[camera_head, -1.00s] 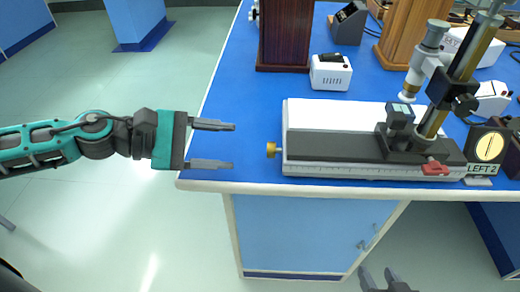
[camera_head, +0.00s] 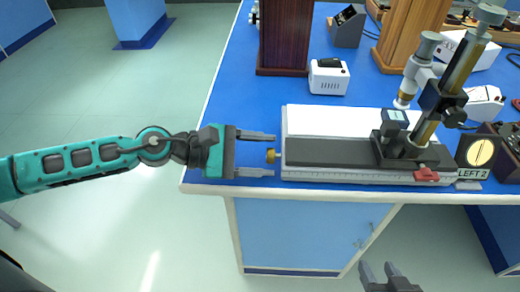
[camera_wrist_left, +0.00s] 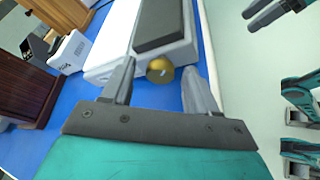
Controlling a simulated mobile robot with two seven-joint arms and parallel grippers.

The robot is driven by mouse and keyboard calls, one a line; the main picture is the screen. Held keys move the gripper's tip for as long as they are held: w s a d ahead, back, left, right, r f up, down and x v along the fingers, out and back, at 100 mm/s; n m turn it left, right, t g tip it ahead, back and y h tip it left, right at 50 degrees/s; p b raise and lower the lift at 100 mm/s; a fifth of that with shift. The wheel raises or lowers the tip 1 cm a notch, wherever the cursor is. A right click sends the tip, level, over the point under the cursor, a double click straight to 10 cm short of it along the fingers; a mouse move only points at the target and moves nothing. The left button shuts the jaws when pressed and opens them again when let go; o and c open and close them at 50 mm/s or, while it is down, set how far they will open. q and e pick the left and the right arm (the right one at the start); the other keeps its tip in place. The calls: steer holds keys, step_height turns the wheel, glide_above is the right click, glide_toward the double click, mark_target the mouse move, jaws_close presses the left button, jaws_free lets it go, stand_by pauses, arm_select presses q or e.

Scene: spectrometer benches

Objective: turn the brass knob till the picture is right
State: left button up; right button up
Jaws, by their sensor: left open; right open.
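The brass knob (camera_head: 271,156) sticks out of the left end of the white and dark-grey bench instrument (camera_head: 340,176). My left gripper (camera_head: 274,155) is open, with one finger on each side of the knob in the head view. In the left wrist view the knob (camera_wrist_left: 160,71) lies between the two fingertips, with gaps visible on both sides. A round yellow dial with a dark line (camera_head: 482,152) stands at the right end, above a "LEFT 2" label (camera_head: 473,174). My right gripper (camera_head: 388,276) is open and empty at the bottom edge, in front of the bench.
A brass microscope column (camera_head: 460,75) rises from the instrument's right part, with a red clip (camera_head: 427,174) at its front. A white box (camera_head: 328,77) and a dark wooden block (camera_head: 284,38) stand behind. The blue bench top (camera_head: 225,120) is clear left of the instrument.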

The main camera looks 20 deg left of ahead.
steer(key=shift+f, duration=0.1)
arm_select(q)
steer(key=c, duration=1)
steer(key=shift+c, duration=0.2)
steer(key=shift+r, duration=0.1)
arm_select(e)
steer(key=shift+r, duration=0.25)
